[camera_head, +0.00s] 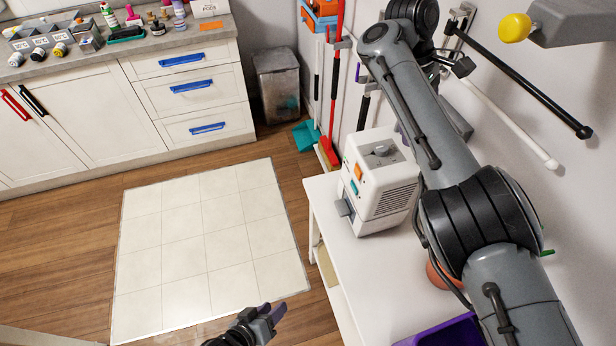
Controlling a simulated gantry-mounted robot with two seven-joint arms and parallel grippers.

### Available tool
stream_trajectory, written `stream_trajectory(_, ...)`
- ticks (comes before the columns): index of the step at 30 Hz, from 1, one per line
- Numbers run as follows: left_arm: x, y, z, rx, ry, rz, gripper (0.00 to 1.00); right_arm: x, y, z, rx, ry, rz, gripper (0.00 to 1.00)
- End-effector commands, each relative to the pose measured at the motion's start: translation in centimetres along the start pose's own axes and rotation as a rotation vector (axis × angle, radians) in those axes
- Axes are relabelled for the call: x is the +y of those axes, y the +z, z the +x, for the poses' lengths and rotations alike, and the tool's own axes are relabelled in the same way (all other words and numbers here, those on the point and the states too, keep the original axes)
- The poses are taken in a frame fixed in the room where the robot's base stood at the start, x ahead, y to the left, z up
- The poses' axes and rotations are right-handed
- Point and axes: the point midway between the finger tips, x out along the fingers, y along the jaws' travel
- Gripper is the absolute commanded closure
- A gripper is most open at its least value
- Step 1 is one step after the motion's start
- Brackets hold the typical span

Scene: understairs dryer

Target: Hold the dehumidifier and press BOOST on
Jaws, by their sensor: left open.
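The dehumidifier (383,185) is a white box standing upright on a white bench (333,205). Its front has an orange control (358,171) and a teal one (354,187); I cannot read which is BOOST. My left gripper (272,310) is open and empty at the bottom of the view, left of the bench and apart from the dehumidifier. My right arm (430,120) passes in front of the dehumidifier's right side; I cannot make out its gripper.
A purple bin (450,333) and a terracotta object (438,276), partly hidden, are at the bench's near end. Rails (525,80) and a yellow knob (514,28) are on the right wall. Brooms (330,90) hang behind the bench. The tiled floor (205,240) is clear.

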Motion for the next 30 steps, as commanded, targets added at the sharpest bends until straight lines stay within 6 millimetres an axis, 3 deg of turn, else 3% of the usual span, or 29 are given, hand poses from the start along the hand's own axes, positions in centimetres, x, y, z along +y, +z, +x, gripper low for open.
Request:
stream_trajectory(1, 1.0, 1.3, 1.6, -0.005, 0.071, -0.036, 0.57, 0.0, 0.0, 0.0, 0.0, 0.0, 0.0, 0.0)
stream_trajectory(6, 5.5, 5.3, 5.4, -0.05, 0.356, -0.198, 0.57, 0.0, 0.0, 0.0, 0.0, 0.0, 0.0, 0.0)
stream_trajectory(12, 10.2, 8.7, 7.8, -0.197, 0.688, -0.421, 0.57, 0.0, 0.0, 0.0, 0.0, 0.0, 0.0, 0.0)
stream_trajectory(16, 11.8, 9.3, 8.4, -0.332, 0.865, -0.571, 0.57, 0.0, 0.0, 0.0, 0.0, 0.0, 0.0, 0.0)
stream_trajectory(20, 12.2, 8.2, 8.8, -0.475, 0.996, -0.712, 0.57, 0.0, 0.0, 0.0, 0.0, 0.0, 0.0, 0.0)
stream_trajectory(23, 11.8, 6.2, 9.1, -0.574, 1.062, -0.805, 0.57, 0.0, 0.0, 0.0, 0.0, 0.0, 0.0, 0.0)
stream_trajectory(30, 10.2, -1.9, 10.1, -0.712, 1.124, -0.923, 0.57, 0.0, 0.0, 0.0, 0.0, 0.0, 0.0, 0.0)
